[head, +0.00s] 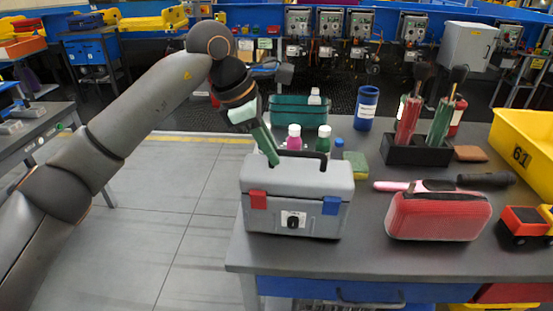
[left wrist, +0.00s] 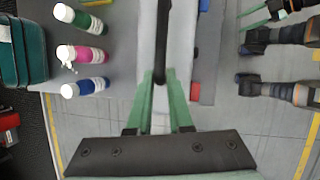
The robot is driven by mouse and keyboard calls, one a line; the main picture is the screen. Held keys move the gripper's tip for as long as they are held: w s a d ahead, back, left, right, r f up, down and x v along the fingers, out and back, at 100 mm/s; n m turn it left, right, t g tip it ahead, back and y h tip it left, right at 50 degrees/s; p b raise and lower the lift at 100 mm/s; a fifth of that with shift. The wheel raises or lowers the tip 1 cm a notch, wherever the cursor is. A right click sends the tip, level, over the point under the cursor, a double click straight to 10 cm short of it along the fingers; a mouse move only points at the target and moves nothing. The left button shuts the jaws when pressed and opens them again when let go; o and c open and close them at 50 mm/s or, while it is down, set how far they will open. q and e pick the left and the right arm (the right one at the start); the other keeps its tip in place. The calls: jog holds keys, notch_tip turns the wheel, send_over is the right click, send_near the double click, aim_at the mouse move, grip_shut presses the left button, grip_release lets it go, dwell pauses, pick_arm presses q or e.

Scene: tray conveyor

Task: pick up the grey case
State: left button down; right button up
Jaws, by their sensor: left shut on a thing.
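The grey case (head: 295,190) stands on the near left part of the dark table. It has a black top handle (head: 316,156), a red latch, a blue latch and a dark front knob. My left gripper (head: 272,158) comes down onto its top from behind left, with green fingers shut on the handle. In the left wrist view, the fingers (left wrist: 160,92) close around the dark handle (left wrist: 161,45) above the grey lid. Green finger-like strips (left wrist: 258,16) at that view's top right edge look like my right gripper; its jaw state is unclear.
Behind the case stand bottles (head: 294,138), a teal basket (head: 290,112) and a green-yellow sponge (head: 357,165). To its right lie a pink-handled brush (head: 400,186) and a red case (head: 438,215). A yellow bin (head: 530,170) is farther right. Open floor lies left of the table.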

pick_arm(q)
jog(key=shift+r, duration=0.75)
jog(key=s+d+r+b, duration=0.1)
jog(key=s+r, duration=1)
jog(key=s, duration=0.3)
jog(key=shift+d+r, duration=0.15)
jog(key=shift+r, duration=0.05)
